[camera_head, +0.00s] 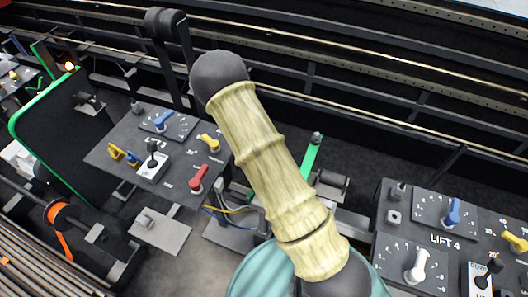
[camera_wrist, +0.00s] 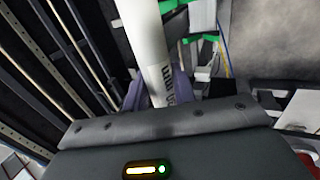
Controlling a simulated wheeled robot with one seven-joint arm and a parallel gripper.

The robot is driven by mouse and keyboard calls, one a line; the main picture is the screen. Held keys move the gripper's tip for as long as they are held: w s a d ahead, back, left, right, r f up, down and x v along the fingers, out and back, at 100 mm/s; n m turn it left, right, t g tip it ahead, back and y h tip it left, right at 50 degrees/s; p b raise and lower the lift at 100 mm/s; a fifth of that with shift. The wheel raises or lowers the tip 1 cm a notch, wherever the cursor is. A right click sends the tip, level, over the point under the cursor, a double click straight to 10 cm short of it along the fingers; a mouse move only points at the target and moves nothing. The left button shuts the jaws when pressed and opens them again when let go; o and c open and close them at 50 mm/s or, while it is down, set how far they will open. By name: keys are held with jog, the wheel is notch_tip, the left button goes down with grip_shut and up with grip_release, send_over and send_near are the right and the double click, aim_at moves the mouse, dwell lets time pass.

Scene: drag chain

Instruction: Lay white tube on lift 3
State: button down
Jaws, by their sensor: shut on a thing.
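The white tube (camera_wrist: 146,40) shows in the wrist view, running from the top edge down between my fingers, with dark lettering on its side. The tube's far end is outside the wrist view. In the head view my arm covers the middle, and neither the tube nor my gripper can be seen. A grey control panel (camera_head: 125,140) with blue, yellow and red knobs lies left of my arm; its label is too small to read surely. The panel at right (camera_head: 432,260) reads LIFT 4.
Dark rails (camera_head: 400,110) run along the back. A green-edged black panel (camera_head: 45,135) stands at left. Green parts (camera_head: 312,158) and loose wires (camera_head: 232,211) lie between the two control panels.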

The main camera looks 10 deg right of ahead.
jog(key=shift+f+b, duration=11.95)
jog(key=shift+f, duration=3.55)
jog(key=c, duration=1.1)
grip_release()
jog(key=shift+o, duration=0.2)
jog(key=v, duration=1.7)
jog(key=shift+r+b, duration=0.25)
jog(key=shift+b, duration=0.15)
